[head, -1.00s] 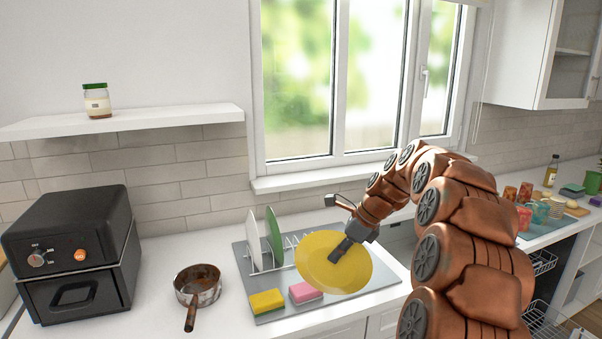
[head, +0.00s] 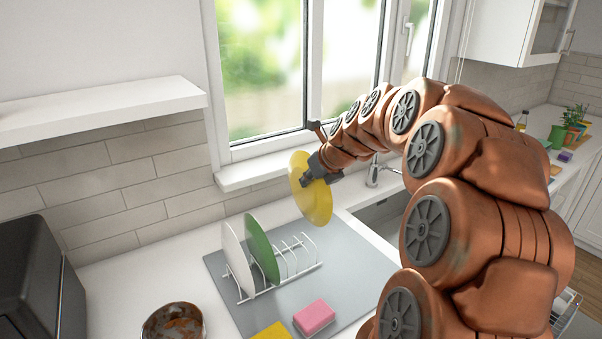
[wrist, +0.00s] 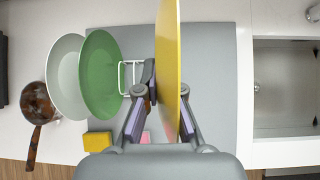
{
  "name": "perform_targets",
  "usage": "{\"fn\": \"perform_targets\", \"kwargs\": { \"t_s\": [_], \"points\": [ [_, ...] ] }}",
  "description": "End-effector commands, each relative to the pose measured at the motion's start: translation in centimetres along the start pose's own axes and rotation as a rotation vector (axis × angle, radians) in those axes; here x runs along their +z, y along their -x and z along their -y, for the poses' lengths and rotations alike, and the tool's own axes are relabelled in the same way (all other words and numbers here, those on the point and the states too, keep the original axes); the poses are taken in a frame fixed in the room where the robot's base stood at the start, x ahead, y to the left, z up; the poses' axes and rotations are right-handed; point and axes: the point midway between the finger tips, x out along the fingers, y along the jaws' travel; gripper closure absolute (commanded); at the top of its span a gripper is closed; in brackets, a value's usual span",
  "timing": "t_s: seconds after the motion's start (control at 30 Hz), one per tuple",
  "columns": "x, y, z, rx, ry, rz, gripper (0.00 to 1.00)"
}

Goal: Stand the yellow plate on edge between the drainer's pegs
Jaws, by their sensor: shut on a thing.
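The yellow plate (head: 311,190) is held by my gripper (head: 318,172), up in the air, above and right of the back of the drainer. It stands roughly on edge; in the wrist view the plate (wrist: 167,60) shows nearly edge-on between the fingers of my gripper (wrist: 160,98). The white drainer (head: 290,272) stands on a grey mat (head: 349,262). A white plate (head: 237,262) and a green plate (head: 262,250) stand on edge in its left part. The pegs to the right of the green plate are empty. In the wrist view the drainer is partly hidden.
A pink sponge (head: 314,317) and a yellow sponge (head: 270,332) lie at the mat's front. A rusty pan (head: 173,322) and a black appliance (head: 38,280) are at left. The sink (head: 380,218) with its tap (head: 373,172) is at right. A wall shelf (head: 100,108) hangs above left.

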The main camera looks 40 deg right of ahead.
Motion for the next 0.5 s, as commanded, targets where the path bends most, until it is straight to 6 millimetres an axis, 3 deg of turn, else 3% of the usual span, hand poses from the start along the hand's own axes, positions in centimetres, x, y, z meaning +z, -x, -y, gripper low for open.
{"fn": "perform_targets", "kwargs": {
  "t_s": [0.5],
  "points": [
    [-2.4,-2.7,0.1,0.001,0.004,-0.001,1.0]
  ]
}}
